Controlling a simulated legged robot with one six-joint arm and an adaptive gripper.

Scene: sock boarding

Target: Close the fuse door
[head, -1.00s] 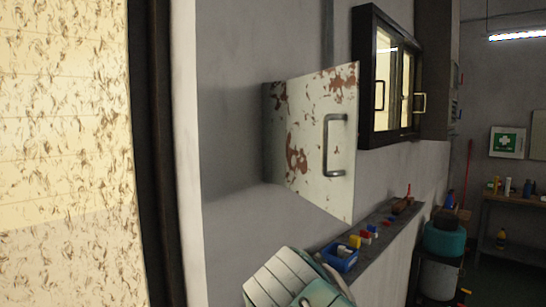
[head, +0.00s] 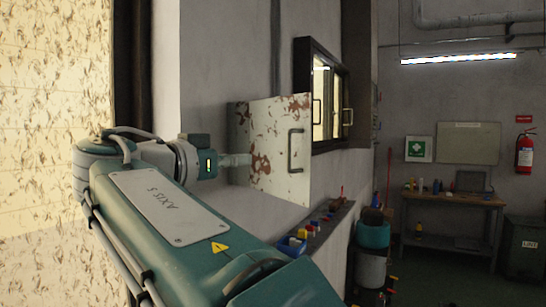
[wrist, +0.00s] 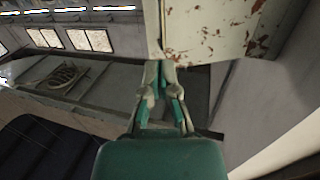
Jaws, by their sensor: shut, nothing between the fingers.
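The fuse door (head: 279,150) is a pale grey, rust-spotted metal panel with a dark bar handle (head: 295,151). It stands swung out from its fuse box (head: 239,122) on the left wall, handle side toward me. My gripper (head: 246,160) is at the left of the door, in front of the box side, with the arm reaching in from the lower right. In the wrist view, my gripper (wrist: 168,68) has its fingers together and empty, with the tips at the edge of the rust-spotted metal (wrist: 215,25). I cannot tell whether they touch it.
A dark-framed window (head: 325,95) is on the wall beyond the door. A ledge (head: 325,225) below holds a blue bin (head: 292,246) and small coloured parts. A teal container (head: 373,235) stands farther back. A workbench (head: 450,200) is at the back. Open air lies right of the door.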

